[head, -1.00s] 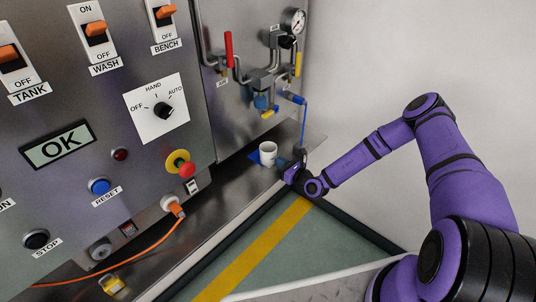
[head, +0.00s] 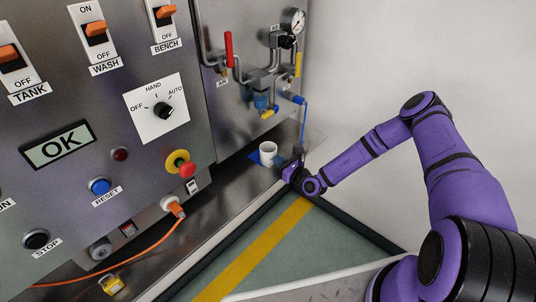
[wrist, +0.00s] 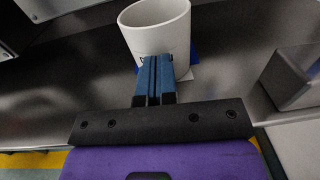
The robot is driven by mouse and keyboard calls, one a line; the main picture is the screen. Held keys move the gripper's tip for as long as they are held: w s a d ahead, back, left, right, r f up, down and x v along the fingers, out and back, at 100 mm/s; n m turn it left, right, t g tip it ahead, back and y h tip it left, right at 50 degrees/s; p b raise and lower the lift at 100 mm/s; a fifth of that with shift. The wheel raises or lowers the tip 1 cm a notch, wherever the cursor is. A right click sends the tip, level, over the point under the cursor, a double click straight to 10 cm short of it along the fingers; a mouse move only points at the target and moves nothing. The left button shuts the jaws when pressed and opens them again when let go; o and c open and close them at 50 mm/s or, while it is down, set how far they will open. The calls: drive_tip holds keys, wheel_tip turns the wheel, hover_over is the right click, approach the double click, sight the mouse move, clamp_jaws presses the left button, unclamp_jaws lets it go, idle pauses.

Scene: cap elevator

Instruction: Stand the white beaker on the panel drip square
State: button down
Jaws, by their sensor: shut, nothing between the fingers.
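The white beaker (head: 268,152) stands upright on the steel ledge, over a blue square (head: 254,157) below the pipework. In the wrist view the white beaker (wrist: 157,28) is just beyond my fingertips, with blue showing behind and beside its base. My gripper (wrist: 158,62) is shut and empty, its two blue fingers pressed together. The fingertips overlap the beaker's lower wall in the wrist view; I cannot tell whether they touch it. In the head view my gripper (head: 290,165) is right beside the beaker. The beaker hides most of the square.
The control panel (head: 100,150) with switches and buttons rises behind the ledge on the left. An orange cable (head: 130,268) and a yellow padlock-like item (head: 112,285) lie along the ledge. Pipes and a gauge (head: 293,21) hang above the beaker. A grey block (wrist: 290,78) stands right in the wrist view.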

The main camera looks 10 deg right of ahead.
drive_tip(key=shift+w+a+r, duration=0.1)
drive_tip(key=shift+w+a, duration=0.1)
drive_tip(key=shift+w, duration=0.15)
idle(0.3)
drive_tip(key=shift+s, duration=0.15)
drive_tip(key=shift+s+d+r, duration=0.25)
drive_tip(key=shift+s+d, duration=0.15)
drive_tip(key=shift+s, duration=0.15)
drive_tip(key=shift+s+d+r, duration=0.2)
drive_tip(key=shift+s+d, duration=0.15)
drive_tip(key=shift+s, duration=0.2)
